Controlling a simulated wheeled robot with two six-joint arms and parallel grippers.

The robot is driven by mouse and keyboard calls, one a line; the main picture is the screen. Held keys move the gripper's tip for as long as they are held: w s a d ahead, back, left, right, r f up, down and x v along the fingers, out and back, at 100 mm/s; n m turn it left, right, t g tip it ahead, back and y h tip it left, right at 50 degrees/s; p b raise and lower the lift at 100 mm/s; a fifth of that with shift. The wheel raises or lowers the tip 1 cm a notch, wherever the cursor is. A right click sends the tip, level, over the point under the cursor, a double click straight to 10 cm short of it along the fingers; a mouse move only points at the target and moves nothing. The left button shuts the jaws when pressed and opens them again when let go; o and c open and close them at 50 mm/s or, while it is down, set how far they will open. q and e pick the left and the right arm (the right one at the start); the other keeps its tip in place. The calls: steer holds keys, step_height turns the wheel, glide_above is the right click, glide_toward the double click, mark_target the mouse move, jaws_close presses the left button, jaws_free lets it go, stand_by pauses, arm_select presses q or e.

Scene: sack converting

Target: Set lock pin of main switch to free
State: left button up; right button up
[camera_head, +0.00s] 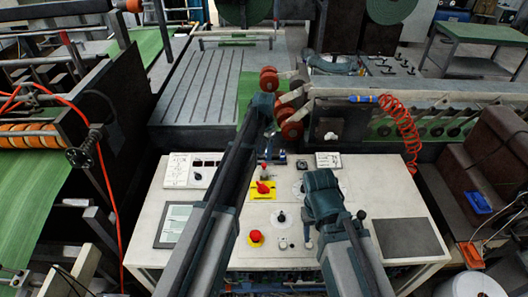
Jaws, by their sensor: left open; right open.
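The white control desk (365,188) carries a red rotary switch on a yellow plate (263,189), which looks like the main switch. A small upright part with red (264,168) stands just behind the plate; I cannot tell whether it is the lock pin or how it is set. My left gripper (271,143) is above the desk's back edge, beyond the yellow plate, partly hidden by its own arm; it is open and holds nothing visible. My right gripper (308,238) is open, pointing down over the desk's front middle, to the right of the switch and apart from it.
A framed sheet (174,224) lies at left, a dark pad (402,238) at right. Machine rollers (291,118) stand behind the desk.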

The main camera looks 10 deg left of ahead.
mark_target(264, 164)
arm_select(q)
step_height(264, 164, up, 8)
steer(key=p, duration=0.7)
steer(key=shift+r, duration=0.25)
arm_select(e)
step_height(264, 164, up, 8)
steer(key=shift+r, duration=0.25)
arm_select(q)
steer(key=shift+f, duration=0.1)
arm_select(e)
steer(key=shift+s, duration=0.1)
